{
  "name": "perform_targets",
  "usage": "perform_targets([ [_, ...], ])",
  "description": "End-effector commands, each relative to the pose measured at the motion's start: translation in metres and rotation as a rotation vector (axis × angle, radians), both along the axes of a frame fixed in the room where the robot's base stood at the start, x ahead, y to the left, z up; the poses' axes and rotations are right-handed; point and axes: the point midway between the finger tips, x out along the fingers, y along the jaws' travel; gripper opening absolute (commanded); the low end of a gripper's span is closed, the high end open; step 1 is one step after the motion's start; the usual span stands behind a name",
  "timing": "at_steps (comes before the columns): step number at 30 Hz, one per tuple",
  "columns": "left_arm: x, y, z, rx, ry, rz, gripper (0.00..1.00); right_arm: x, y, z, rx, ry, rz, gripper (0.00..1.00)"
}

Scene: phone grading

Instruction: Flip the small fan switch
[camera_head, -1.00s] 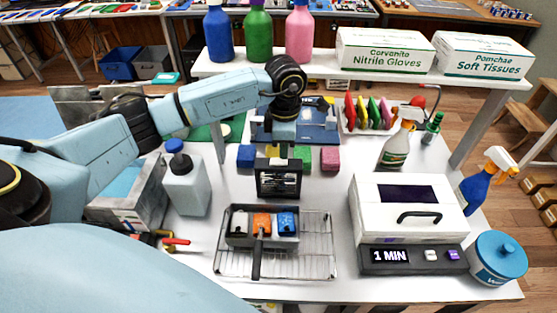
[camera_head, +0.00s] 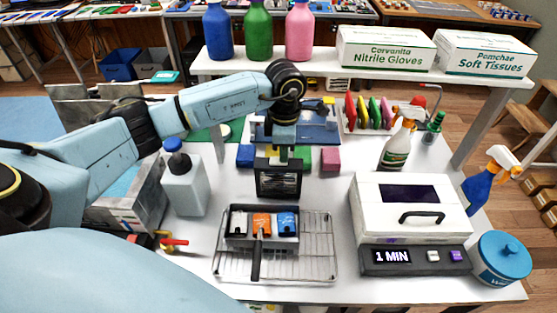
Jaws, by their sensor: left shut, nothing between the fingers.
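A small black square unit (camera_head: 278,182) with a dark, barred front stands near the middle of the white table; it looks like the small fan. Its switch is too small to make out. My left arm reaches in from the left, and its wrist points down behind the unit. My left gripper (camera_head: 284,151) is shut and empty, just above and behind the unit's top edge. The fingertips are partly hidden, and I cannot tell whether they touch it. My right gripper is not in view.
A wire rack (camera_head: 322,262) with a small tray of coloured items lies in front of the unit. A white lidded machine (camera_head: 372,218) stands to the right. A white bottle (camera_head: 185,188) and grey box stand left. Coloured blocks, including a pink one (camera_head: 330,159), sit behind.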

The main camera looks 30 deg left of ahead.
Motion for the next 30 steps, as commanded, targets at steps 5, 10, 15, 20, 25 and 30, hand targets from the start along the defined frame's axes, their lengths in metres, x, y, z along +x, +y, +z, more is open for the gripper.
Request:
perform_targets([
  [5,0.000,0.001,-0.002,0.002,0.001,0.001,0.00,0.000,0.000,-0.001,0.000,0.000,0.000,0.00],
  [10,0.000,0.001,0.004,0.002,0.001,0.001,0.00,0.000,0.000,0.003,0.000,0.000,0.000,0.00],
  [15,0.000,0.001,0.018,0.001,0.000,0.000,0.00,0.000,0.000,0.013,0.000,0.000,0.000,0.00],
  [20,0.000,0.001,0.031,0.001,0.000,0.000,0.00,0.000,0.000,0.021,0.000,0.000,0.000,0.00],
  [25,0.000,0.001,0.045,0.002,0.001,0.001,0.00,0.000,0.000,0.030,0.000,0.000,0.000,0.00],
  [30,0.000,0.001,0.059,0.001,0.000,0.001,0.00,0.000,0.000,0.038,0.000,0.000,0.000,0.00],
])
